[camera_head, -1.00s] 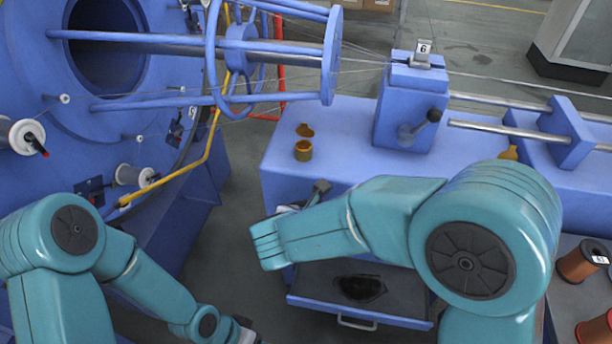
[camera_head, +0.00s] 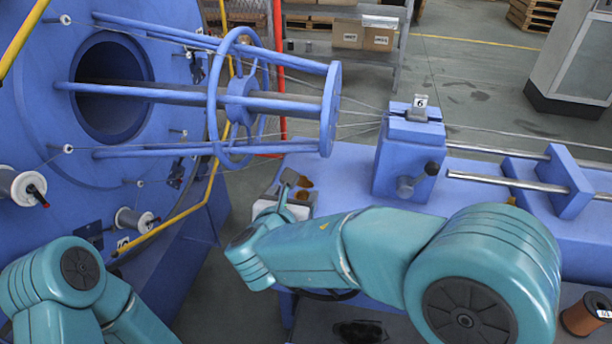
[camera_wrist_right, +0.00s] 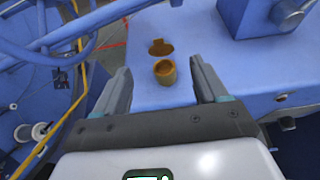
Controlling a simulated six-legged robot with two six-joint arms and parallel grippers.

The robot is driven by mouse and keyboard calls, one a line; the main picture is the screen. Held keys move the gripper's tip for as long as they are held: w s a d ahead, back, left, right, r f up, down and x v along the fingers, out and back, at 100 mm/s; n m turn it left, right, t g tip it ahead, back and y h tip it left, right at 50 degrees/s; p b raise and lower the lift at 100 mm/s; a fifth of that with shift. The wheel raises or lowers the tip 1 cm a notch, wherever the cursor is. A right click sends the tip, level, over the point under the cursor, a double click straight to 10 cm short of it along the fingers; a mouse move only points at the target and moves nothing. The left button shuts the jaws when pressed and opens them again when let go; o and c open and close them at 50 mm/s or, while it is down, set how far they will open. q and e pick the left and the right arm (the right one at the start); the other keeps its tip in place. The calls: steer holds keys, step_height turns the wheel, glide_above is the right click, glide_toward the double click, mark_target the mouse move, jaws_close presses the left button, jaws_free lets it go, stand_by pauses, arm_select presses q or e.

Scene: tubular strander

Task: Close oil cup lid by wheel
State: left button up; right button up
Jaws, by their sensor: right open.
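The brass oil cup (camera_wrist_right: 165,72) stands on the blue machine bed in the right wrist view. Its lid (camera_wrist_right: 160,47) is open, folded back on the far side of the cup. In the head view the lid (camera_head: 305,182) shows just beside my right gripper (camera_head: 294,188), and the cup is mostly hidden by the gripper. In the right wrist view my right gripper (camera_wrist_right: 160,66) is open, with its fingers apart on either side of the cup in the picture and nothing between them. The blue spoked wheel (camera_head: 240,97) is left of the cup. My left gripper is out of view.
A blue block (camera_head: 409,155) with a dark-knobbed handle (camera_head: 420,180) stands right of the cup on the bed. Thin wires run from the wheel frame to the block. A yellow bar (camera_head: 190,205) rises at left. Bed surface around the cup is clear.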

mark_target(304, 182)
steer(key=x, duration=1.2)
steer(key=shift+f, duration=0.15)
steer(key=c, duration=1)
steer(key=shift+o, duration=0.2)
steer(key=t+b, duration=0.1)
steer(key=b, duration=0.4)
steer(key=s+t+h+b, duration=0.1)
steer(key=t+b, duration=0.1)
steer(key=b, duration=0.4)
steer(key=t+b, duration=0.1)
steer(key=b, duration=0.4)
steer(key=shift+s+a+f+t+h+b, duration=0.15)
steer(key=shift+a+f+t+h+b, duration=0.05)
steer(key=shift+f+t+h+b, duration=0.15)
steer(key=shift+r+t+b, duration=0.25)
steer(key=shift+b, duration=0.15)
steer(key=shift+r, duration=0.15)
